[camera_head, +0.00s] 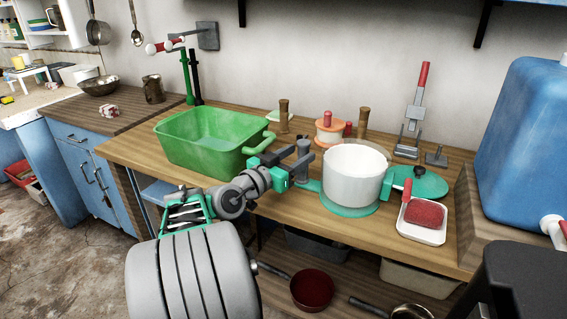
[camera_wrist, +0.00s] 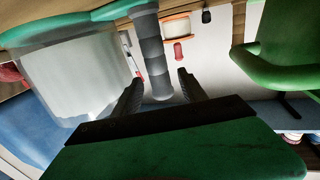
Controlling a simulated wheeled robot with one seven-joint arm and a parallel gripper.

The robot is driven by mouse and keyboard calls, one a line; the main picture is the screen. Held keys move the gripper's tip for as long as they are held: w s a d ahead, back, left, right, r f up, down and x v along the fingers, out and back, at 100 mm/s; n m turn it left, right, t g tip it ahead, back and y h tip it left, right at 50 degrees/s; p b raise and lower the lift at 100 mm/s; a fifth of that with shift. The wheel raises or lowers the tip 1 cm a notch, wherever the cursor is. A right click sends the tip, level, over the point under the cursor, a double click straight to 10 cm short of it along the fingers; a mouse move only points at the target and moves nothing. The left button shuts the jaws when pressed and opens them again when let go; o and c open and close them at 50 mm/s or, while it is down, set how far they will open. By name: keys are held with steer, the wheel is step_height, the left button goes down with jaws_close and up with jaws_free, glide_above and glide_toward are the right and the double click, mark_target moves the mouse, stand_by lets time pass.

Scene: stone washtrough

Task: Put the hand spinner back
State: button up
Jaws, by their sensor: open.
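What I take to be the hand spinner is a white round drum (camera_head: 352,174) with a clear rim, standing on a green base (camera_head: 350,208) on the wooden counter. A grey upright handle (camera_head: 303,151) rises at its left, from a green arm of the base. In the wrist view the drum (camera_wrist: 75,75) is at left and the ribbed grey handle (camera_wrist: 152,55) is in the middle. My gripper (camera_head: 297,166) is at the handle. In the wrist view its two dark fingers (camera_wrist: 155,70) are apart, one on each side of the handle. Contact cannot be told.
A green basin (camera_head: 205,150) stands close to the left of my gripper. A green lid-like disc (camera_head: 425,183) and a white tray (camera_head: 422,232) with a red block (camera_head: 424,213) lie right of the drum. A blue tank (camera_head: 525,140) stands far right. Wooden pegs and an orange-topped pot (camera_head: 330,133) are behind.

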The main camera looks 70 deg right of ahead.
steer(key=b+v, duration=0.1)
steer(key=v, duration=0.1)
steer(key=b+v, duration=0.1)
steer(key=v, duration=0.2)
steer(key=f+v, duration=0.1)
steer(key=v, duration=0.2)
steer(key=shift+w+a+b, duration=0.2)
steer(key=shift+w+b, duration=0.05)
steer(key=shift+b, duration=0.15)
steer(key=w+a+f+n+t+y+b, duration=0.2)
steer(key=w+a+f+n+t, duration=0.15)
steer(key=w, duration=0.25)
steer(key=w+a+f+n+t+y+b, duration=0.1)
steer(key=w+a+f+n+t+b, duration=0.1)
steer(key=w+f+t+b, duration=0.3)
steer(key=w+a+f+n+t+y+p, duration=0.2)
steer(key=w+a+f+n+y, duration=0.6)
steer(key=a, duration=0.6)
steer(key=s+a+f+n+y, duration=0.1)
steer(key=a+f+n+y, duration=0.1)
steer(key=a, duration=0.6)
steer(key=s+a+f+n+g+y, duration=0.1)
steer(key=s+a+f+n+y, duration=0.1)
steer(key=a+f, duration=0.3)
steer(key=s+a+f+n+g+y, duration=0.1)
steer(key=a+f+n+y, duration=0.1)
steer(key=a, duration=1)
steer(key=shift+s+f+n, duration=0.35)
steer(key=shift+f+n, duration=0.5)
steer(key=shift+n, duration=0.4)
